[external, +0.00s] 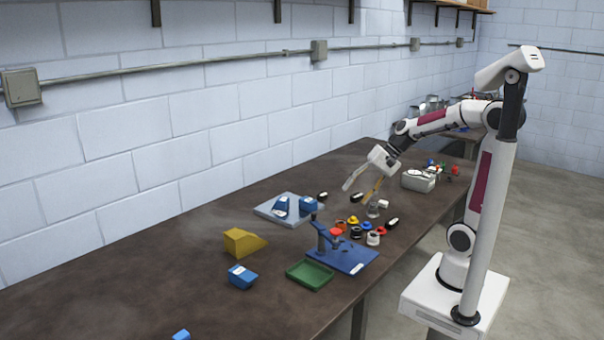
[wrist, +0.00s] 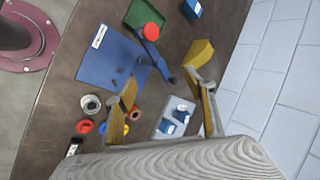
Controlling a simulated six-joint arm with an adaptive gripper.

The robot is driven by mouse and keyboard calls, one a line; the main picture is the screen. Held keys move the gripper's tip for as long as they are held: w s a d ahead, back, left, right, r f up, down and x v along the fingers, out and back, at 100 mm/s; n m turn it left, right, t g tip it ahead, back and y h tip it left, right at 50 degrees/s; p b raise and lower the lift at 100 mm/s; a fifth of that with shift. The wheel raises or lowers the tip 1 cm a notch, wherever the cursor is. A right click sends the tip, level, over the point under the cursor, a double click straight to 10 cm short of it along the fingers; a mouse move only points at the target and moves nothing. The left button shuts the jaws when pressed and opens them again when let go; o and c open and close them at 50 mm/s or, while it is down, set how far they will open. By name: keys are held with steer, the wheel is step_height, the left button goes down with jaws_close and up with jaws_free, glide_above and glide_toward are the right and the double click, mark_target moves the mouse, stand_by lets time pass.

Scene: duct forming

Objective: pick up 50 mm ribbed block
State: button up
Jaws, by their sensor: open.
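My gripper (external: 361,186) hangs over the far half of the bench, its two fingers apart and nothing between them. In the wrist view the open fingers (wrist: 165,85) reach over the bench. I cannot tell which block is the 50 mm ribbed one; no ribs are clear. Blue blocks with white labels show: one (external: 242,276) lies on the bench near the front, and two, left (external: 282,206) and right (external: 308,205), are at a flat grey tray (external: 270,213). Another blue piece (external: 182,335) is cut off by the bottom edge. A yellow wedge-shaped block (external: 240,242) sits by the wall side.
A blue fixture (external: 350,260) with a raised arm and red knob stands mid-bench beside a green tray (external: 310,274). Several small rings and caps cluster near a white cup (external: 373,239). A grey box (external: 418,180) stands farther back. The near left bench is mostly clear.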

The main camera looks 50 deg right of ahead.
steer(key=w+d+f+m+t, duration=0.2)
steer(key=w+d+m, duration=0.2)
steer(key=w, duration=0.4)
steer(key=w+d+f+m+t+y, duration=0.1)
steer(key=w+d+f+m, duration=0.1)
steer(key=w+d+m, duration=0.45)
steer(key=w+d+f+m+t, duration=0.1)
steer(key=w+f+m+t, duration=0.15)
steer(key=w, duration=0.65)
steer(key=m+t+h, duration=0.3)
steer(key=m+h, duration=0.3)
steer(key=m, duration=0.7)
glide_toward(325, 195)
steer(key=w+f, duration=0.2)
steer(key=shift+w+d, duration=0.2)
steer(key=shift+w, duration=0.2)
steer(key=shift+r, duration=0.1)
steer(key=shift+w, duration=0.1)
steer(key=shift+x, duration=1.25)
steer(key=shift+a, duration=0.1)
steer(key=shift+x, duration=2.55)
